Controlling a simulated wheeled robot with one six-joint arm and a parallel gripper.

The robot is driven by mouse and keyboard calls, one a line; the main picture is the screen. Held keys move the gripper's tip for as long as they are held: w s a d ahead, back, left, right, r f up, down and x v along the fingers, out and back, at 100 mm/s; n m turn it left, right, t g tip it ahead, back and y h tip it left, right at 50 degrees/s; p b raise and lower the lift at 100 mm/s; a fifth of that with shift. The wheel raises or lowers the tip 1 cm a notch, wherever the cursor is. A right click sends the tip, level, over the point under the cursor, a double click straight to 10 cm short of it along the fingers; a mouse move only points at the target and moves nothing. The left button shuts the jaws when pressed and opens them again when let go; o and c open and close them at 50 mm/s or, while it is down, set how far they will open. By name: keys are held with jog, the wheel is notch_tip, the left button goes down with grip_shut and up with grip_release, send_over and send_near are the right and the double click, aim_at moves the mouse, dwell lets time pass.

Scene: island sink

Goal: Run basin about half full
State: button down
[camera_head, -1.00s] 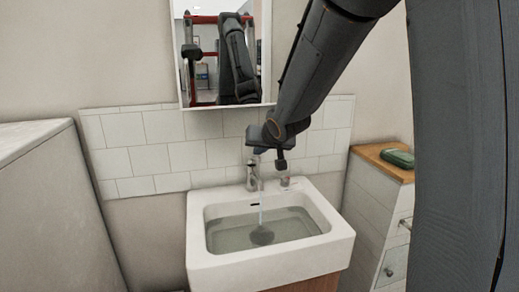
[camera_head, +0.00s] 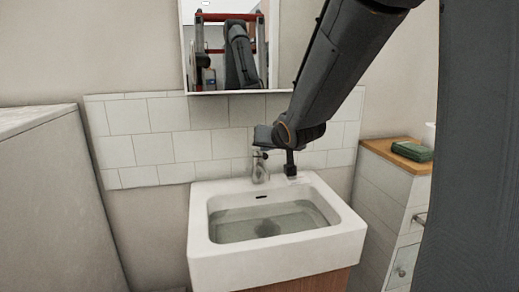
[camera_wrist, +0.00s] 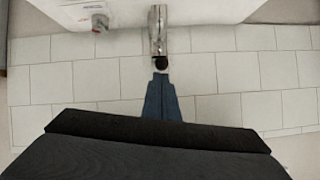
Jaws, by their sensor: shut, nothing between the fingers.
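The white basin (camera_head: 200,250) holds clear water (camera_head: 238,230), its surface partway up the inner walls. My gripper (camera_head: 290,168) is shut and empty, pointing down just right of the faucet. In the wrist view my gripper's tip (camera_wrist: 161,88) appears close to that dark end; I cannot tell whether they touch.
A small container (camera_wrist: 99,22) stands beside the faucet, mostly hidden behind my gripper in the head view. A mirror (camera_head: 228,50) hangs above. A wooden-topped cabinet (camera_head: 385,150) with a green item (camera_head: 411,151) stands right; a pale unit (camera_head: 45,190) stands left.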

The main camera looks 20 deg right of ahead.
jog(key=shift+s+f, duration=0.25)
jog(key=shift+f, duration=0.1)
jog(key=shift+r, duration=0.1)
notch_tip(320, 180, up, 5)
jog(key=d+p, duration=0.1)
jog(key=p, duration=0.5)
jog(key=s+f+v, duration=0.1)
jog(key=v, duration=0.8)
jog(key=s+a+f+n+g, duration=0.1)
jog(key=s+f+g, duration=0.2)
jog(key=s+f, duration=0.3)
jog(key=s+a+f+g, duration=0.1)
jog(key=s+f+g, duration=0.3)
jog(key=f, duration=0.5)
jog(key=s+a+f+g, duration=0.2)
jog(key=s, duration=0.4)
jog(key=s+a+f+n+g, duration=0.1)
jog(key=s+a+f+g, duration=0.2)
jog(key=s, duration=0.3)
jog(key=shift+s+f+n, duration=0.25)
jog(key=shift+s+n, duration=0.05)
